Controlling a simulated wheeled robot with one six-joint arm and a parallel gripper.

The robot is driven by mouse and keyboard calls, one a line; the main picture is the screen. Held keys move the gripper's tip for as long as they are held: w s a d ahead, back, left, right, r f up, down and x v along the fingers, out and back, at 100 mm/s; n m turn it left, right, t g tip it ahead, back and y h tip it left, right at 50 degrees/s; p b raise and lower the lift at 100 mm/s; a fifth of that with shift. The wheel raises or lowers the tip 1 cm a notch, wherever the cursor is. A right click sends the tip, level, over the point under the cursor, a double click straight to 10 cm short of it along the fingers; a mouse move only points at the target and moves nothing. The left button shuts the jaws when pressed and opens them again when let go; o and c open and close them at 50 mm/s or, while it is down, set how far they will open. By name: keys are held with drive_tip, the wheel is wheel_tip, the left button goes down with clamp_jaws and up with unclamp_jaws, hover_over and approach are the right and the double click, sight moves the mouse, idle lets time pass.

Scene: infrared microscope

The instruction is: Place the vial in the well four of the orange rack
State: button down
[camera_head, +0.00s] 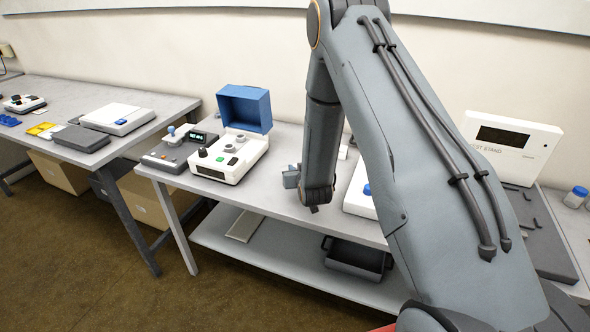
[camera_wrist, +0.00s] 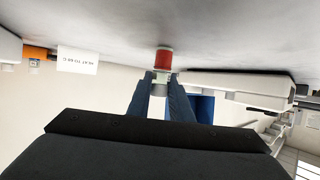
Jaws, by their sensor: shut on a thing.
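In the wrist view my gripper (camera_wrist: 160,84) is shut on a small vial (camera_wrist: 163,60) that shows a red part and a clear and pale part between the fingers. The red end touches or nearly touches the grey table surface; I cannot tell which. An orange object (camera_wrist: 35,53), perhaps the orange rack, shows at the left edge of the wrist view, apart from the vial; its wells cannot be made out. In the head view my gripper (camera_head: 291,178) is small and partly hidden by my arm above the middle table. The vial cannot be made out there.
A white device with an open blue lid (camera_head: 245,108) stands left of my gripper on the middle table (camera_head: 270,197). A white card (camera_wrist: 78,60) with print stands near the orange object. A test stand display (camera_head: 512,145) is at the right. My arm hides much of the table.

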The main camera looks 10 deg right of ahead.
drive_tip(key=shift+f, duration=0.1)
drive_tip(key=c, duration=1.9)
unclamp_jaws()
drive_tip(key=shift+c, duration=0.2)
drive_tip(key=o, duration=0.4)
drive_tip(key=shift+c, duration=0.2)
